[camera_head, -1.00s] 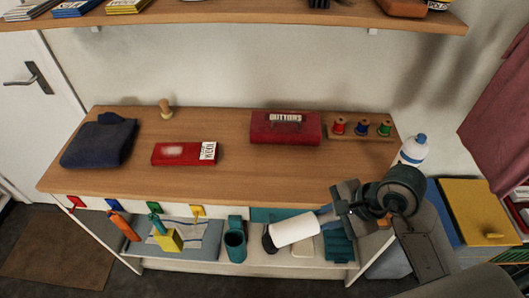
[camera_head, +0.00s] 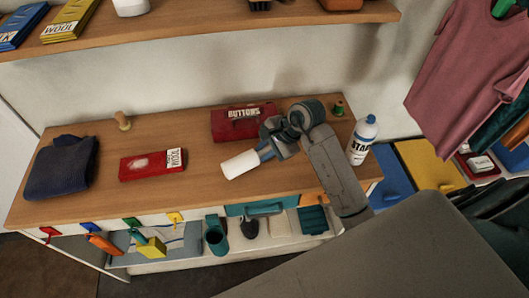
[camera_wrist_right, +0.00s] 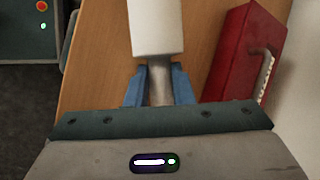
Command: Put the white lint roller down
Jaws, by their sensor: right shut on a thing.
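The white lint roller (camera_head: 240,165) is over the wooden table top (camera_head: 190,196), in front of the red BUTTONS box. My right gripper (camera_head: 266,152) is shut on the lint roller's grey handle, with the white roll pointing left and toward the front edge. In the right wrist view the blue fingers (camera_wrist_right: 160,86) close around the handle, and the white roll (camera_wrist_right: 156,28) reaches away from them. I cannot tell whether the roll touches the table. My left gripper is not in view.
The red BUTTONS box (camera_head: 241,122) stands just behind the roller. A white bottle (camera_head: 362,140) stands at the right. The table's front middle is clear.

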